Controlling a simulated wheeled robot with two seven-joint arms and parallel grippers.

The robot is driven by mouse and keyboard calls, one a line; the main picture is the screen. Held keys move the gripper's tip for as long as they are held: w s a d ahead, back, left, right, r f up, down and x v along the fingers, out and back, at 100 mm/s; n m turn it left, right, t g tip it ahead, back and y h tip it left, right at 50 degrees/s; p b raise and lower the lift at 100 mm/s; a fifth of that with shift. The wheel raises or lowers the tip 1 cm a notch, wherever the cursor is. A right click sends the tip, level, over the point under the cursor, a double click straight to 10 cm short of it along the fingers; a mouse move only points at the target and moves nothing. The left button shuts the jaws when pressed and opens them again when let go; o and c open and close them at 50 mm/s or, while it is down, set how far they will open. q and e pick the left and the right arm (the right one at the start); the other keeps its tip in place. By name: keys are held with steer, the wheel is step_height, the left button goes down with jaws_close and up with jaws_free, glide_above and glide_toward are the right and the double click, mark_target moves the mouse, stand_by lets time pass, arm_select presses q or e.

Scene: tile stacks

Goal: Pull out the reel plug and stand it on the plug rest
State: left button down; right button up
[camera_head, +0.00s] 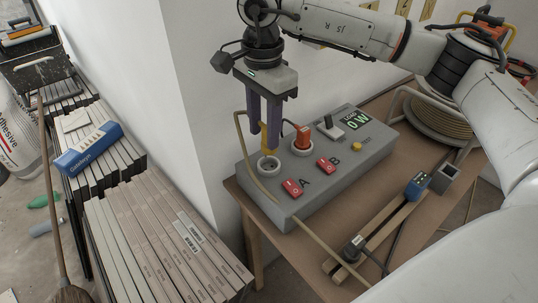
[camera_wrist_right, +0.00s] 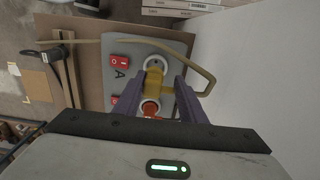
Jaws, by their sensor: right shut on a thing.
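My right gripper (camera_head: 264,138) is shut on the yellow plug (camera_head: 268,136), with a purple finger on each side of it. The plug (camera_wrist_right: 153,84) also shows between the fingers in the wrist view. It is upright over the round white socket (camera_head: 268,165) beside switch A; the socket face shows, and the plug's lower end appears just above it. Its tan cord (camera_head: 246,160) loops left and runs over the grey socket box (camera_head: 305,206). A small grey open-topped block (camera_head: 447,174), perhaps the plug rest, stands at the table's right. My left gripper is not in view.
An orange plug (camera_head: 302,137) sits in the socket beside, close to my fingers. Red switches A (camera_head: 292,188) and B (camera_head: 326,165) and a load display (camera_head: 353,120) reading 0 W are on the box. The cable reel (camera_head: 436,112) stands behind; wooden strips (camera_head: 375,236) lie in front.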

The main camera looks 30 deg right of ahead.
steer(key=shift+r+p, duration=1)
steer(key=shift+r, duration=0.5)
